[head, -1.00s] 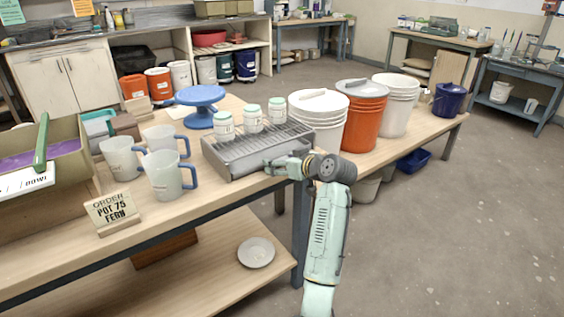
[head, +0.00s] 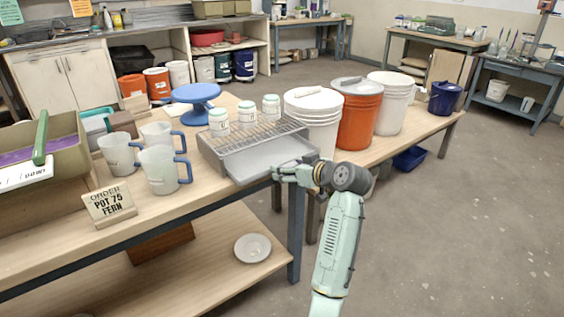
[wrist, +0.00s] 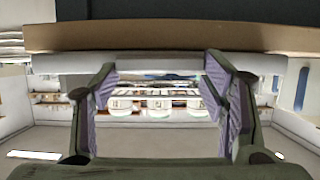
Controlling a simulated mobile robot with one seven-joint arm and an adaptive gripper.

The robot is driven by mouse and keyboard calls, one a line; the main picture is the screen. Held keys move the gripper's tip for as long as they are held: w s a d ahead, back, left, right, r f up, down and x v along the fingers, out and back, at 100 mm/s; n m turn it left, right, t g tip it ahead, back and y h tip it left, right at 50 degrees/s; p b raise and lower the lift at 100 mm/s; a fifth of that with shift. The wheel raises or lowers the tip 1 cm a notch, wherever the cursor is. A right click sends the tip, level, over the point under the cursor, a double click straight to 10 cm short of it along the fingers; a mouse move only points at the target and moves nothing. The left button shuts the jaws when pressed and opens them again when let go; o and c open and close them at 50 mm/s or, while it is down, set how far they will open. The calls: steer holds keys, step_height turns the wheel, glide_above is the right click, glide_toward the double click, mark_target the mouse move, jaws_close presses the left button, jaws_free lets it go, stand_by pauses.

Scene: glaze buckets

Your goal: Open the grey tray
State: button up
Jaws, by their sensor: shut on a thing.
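The grey tray (head: 268,158) is drawn well out from under a wire rack (head: 240,138) on the near bench, and its flat inside shows. My gripper (head: 282,172) is at the tray's front edge, shut on the tray. In the wrist view my gripper's purple-padded fingers (wrist: 162,76) reach up to a grey bar across the picture, and the pads look apart. Part of the front edge is hidden by the gripper in the head view. Three white jars with green lids, the left (head: 218,122), middle (head: 247,111) and right (head: 271,107), stand upright on the rack.
A blue turntable (head: 197,95) is behind. The floor at right is clear.

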steer(key=s+d, duration=0.4)
steer(key=s, duration=0.2)
steer(key=shift+d, duration=0.2)
steer(key=o, duration=1.7)
steer(key=v, duration=1.2)
steer(key=shift+f, duration=0.1)
